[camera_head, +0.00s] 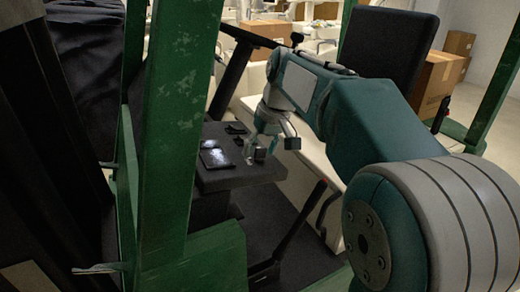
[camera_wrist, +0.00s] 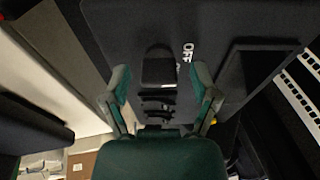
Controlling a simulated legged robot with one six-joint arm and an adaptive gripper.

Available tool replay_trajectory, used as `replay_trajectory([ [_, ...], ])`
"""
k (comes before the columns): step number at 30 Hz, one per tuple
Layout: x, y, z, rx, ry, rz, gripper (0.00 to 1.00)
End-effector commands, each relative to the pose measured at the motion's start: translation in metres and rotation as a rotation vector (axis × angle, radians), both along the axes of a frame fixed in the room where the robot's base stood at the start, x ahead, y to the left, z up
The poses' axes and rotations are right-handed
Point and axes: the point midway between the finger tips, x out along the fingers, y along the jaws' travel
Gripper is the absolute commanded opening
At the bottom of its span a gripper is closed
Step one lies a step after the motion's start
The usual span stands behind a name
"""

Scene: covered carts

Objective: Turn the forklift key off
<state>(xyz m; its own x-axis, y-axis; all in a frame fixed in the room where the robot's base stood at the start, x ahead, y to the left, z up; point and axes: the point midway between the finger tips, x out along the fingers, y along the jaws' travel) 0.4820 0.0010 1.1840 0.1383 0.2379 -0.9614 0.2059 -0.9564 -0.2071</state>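The forklift key (camera_wrist: 158,68) is a dark block-like piece on the grey console panel (camera_wrist: 120,25) in the wrist view. My gripper (camera_wrist: 160,84) is open, with one finger on each side of the key and a visible gap to both. In the head view my gripper (camera_head: 262,146) is at the right end of the dark console (camera_head: 235,178). The key is hard to make out there, and how far the fingertips are above the panel cannot be told.
A small bright screen (camera_head: 215,157) sits on the console left of my gripper. A green forklift post (camera_head: 178,110) stands at left, with a steering wheel (camera_head: 250,38) behind. A black seat back (camera_head: 388,50) and cardboard boxes (camera_head: 438,75) are at back right.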

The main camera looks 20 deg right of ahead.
Motion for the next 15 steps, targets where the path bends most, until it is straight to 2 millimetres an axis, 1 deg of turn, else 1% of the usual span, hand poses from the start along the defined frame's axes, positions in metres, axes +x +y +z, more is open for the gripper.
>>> replay_trajectory([
  [5,0.0,-0.001,0.002,0.0,0.0,0.0,0.77],
  [8,-0.001,-0.003,0.01,-0.001,-0.002,-0.001,0.77],
  [11,-0.003,-0.007,0.027,-0.001,-0.003,-0.001,0.77],
  [15,-0.007,-0.014,0.056,-0.001,-0.004,-0.001,0.77],
])
